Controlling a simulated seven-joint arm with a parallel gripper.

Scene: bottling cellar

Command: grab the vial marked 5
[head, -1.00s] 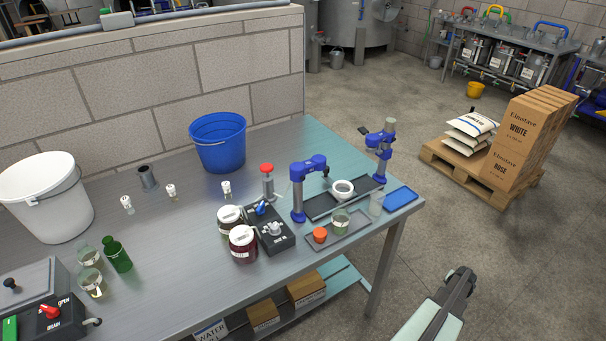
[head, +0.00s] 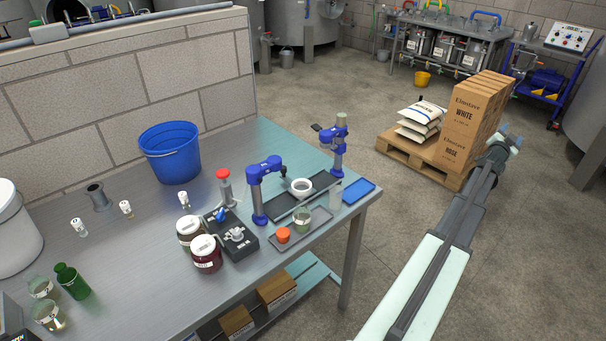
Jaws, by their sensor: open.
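Three small vials with white caps stand apart on the steel table. One vial is at the left (head: 78,228), one is beside a grey cylinder (head: 126,209), and one is near the black valve block (head: 184,201). Their marks are too small to read here, so I cannot tell which is 5. My gripper (head: 508,134) is at the far end of my outstretched arm, over the floor on the right. It is open and empty, well away from the table and the vials.
On the table (head: 130,270) are a blue bucket (head: 170,155), a grey cylinder (head: 98,197), a green bottle (head: 72,282), two lidded jars (head: 206,255) and blue clamp stands (head: 258,190). Stacked cartons (head: 465,125) on a pallet are behind my arm.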

